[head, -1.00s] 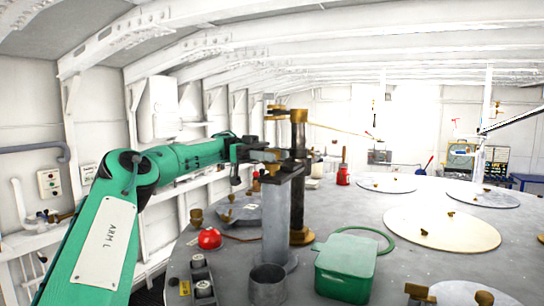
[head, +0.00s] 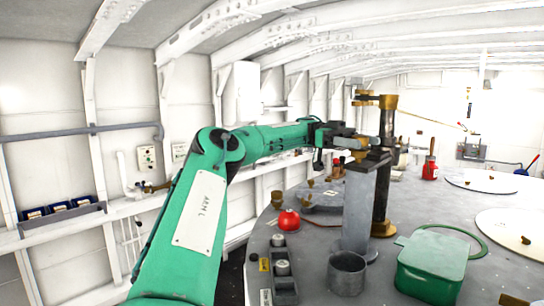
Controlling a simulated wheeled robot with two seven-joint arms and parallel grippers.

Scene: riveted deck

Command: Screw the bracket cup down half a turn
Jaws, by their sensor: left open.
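A brass cup-like piece (head: 362,147), likely the bracket cup, shows at the top of a grey upright column (head: 358,210) with a dark top plate. It is small and partly hidden by my gripper. My left gripper (head: 368,142) reaches in from the left at the column's top, its dark fingers open beside the brass piece. I cannot tell whether they touch it. My right gripper is not in view.
A brass-and-dark post (head: 384,180) stands close behind the column. A grey open cylinder (head: 347,272), a green box (head: 432,268), a red dome (head: 289,220) and a switch strip (head: 283,272) are on the round deck. Flat round covers lie at the right.

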